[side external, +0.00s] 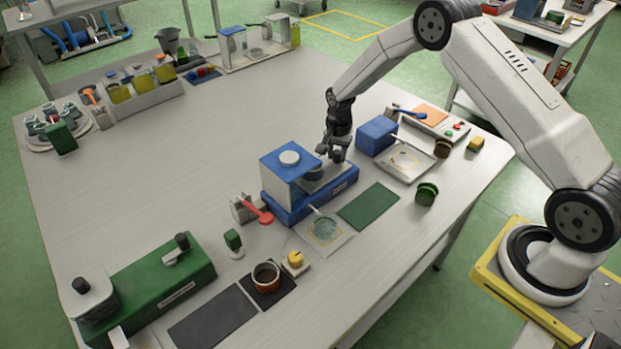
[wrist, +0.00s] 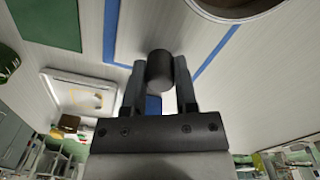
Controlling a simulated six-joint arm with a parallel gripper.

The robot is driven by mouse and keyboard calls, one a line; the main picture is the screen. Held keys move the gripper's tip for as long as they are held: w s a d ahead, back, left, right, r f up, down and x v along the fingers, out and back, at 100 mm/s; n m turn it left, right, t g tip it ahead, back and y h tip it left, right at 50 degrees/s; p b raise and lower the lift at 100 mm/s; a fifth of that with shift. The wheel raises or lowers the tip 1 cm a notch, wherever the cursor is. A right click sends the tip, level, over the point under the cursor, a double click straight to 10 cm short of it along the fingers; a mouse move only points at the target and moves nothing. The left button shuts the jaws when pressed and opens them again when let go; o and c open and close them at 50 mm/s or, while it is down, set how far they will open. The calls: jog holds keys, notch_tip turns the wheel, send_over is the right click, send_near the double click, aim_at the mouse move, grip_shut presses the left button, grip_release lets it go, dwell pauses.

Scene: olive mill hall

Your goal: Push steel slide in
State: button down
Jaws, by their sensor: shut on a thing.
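The blue and white machine (side external: 285,180) stands on the table on a blue base (side external: 300,205), with a round white knob (side external: 289,158) on its top. My gripper (side external: 333,155) is at its right rear, above the blue base. In the wrist view my gripper (wrist: 160,85) is shut on a short dark cylindrical knob (wrist: 160,68). Beyond the knob lies a pale, steel-like surface (wrist: 160,22) between blue edges. I take it for the steel slide, but how far in it sits cannot be told. In the side view my fingers hide the knob.
A blue box (side external: 377,135) and a pale tray (side external: 407,162) stand close to the right of my gripper. A green mat (side external: 368,206) and a dish on a white card (side external: 325,230) lie in front. The table's left middle is clear.

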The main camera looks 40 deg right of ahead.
jog(key=shift+c, duration=2)
grip_release()
jog(key=shift+r, duration=0.1)
jog(key=shift+r, duration=3.85)
